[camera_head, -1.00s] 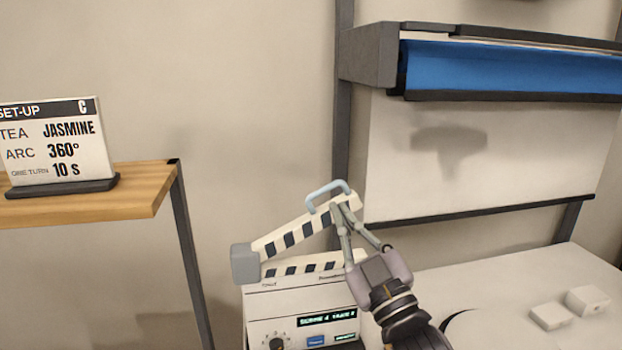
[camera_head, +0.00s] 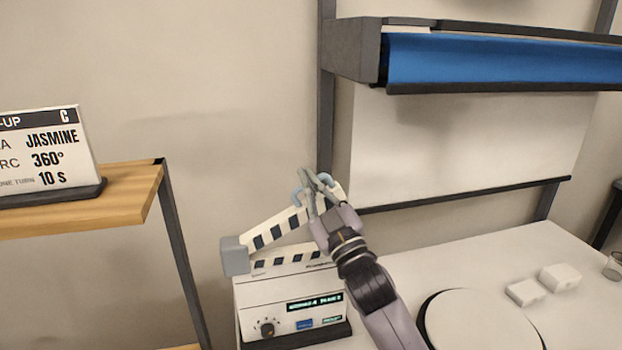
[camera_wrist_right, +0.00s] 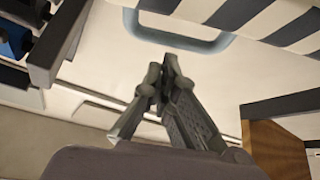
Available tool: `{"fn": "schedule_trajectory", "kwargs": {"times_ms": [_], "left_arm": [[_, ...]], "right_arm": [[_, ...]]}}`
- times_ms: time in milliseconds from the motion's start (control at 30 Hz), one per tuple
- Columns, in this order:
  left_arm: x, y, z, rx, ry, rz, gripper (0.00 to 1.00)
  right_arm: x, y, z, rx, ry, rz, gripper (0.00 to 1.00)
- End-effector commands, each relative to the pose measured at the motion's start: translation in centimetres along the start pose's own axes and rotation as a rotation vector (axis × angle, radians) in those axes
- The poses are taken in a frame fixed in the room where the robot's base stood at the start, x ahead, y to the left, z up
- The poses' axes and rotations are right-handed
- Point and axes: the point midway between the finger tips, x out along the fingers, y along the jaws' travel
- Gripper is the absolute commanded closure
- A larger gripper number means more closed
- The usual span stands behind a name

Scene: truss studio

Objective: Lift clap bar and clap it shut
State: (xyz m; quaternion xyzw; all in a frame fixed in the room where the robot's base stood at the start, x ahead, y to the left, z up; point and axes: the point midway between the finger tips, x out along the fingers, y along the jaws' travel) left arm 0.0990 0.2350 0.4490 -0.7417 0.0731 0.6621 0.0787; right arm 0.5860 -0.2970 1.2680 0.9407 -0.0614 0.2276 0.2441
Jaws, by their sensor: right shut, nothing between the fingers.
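The clapper device (camera_head: 290,292) is a white box with a small display and a knob, standing on the white table. Its black-and-white striped clap bar (camera_head: 272,231) is raised at a slant from a grey hinge block (camera_head: 235,256) at its left end. A light blue handle (camera_head: 298,197) sits near the bar's raised end, partly hidden by my right gripper (camera_head: 317,180). The right wrist view shows the handle (camera_wrist_right: 180,38) and the striped bar beyond my fingertips (camera_wrist_right: 161,78). The fingers are shut with nothing between them, and the handle is outside them. My left gripper is not in view.
A round white disc (camera_head: 480,322) and two small white blocks (camera_head: 543,285) are on the table at right. A wooden shelf (camera_head: 115,205) with a JASMINE sign (camera_head: 45,150) stands at left. A blue roll (camera_head: 500,60) hangs in a dark frame above.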

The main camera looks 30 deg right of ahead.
Motion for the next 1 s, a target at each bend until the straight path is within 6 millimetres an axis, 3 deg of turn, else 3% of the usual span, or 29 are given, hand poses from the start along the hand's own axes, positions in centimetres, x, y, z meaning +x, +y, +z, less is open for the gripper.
{"fn": "schedule_trajectory", "kwargs": {"times_ms": [467, 800, 1000], "left_arm": [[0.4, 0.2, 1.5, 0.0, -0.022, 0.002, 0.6], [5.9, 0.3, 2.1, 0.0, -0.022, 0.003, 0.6], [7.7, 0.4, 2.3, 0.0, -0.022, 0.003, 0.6]], "right_arm": [[-0.4, 0.0, 0.8, 0.012, 0.001, 0.007, 1.0], [-4.0, 0.8, 6.9, 0.261, -0.002, 0.154, 1.0], [-5.5, 0.9, 9.5, 0.397, 0.0, 0.234, 1.0]]}}
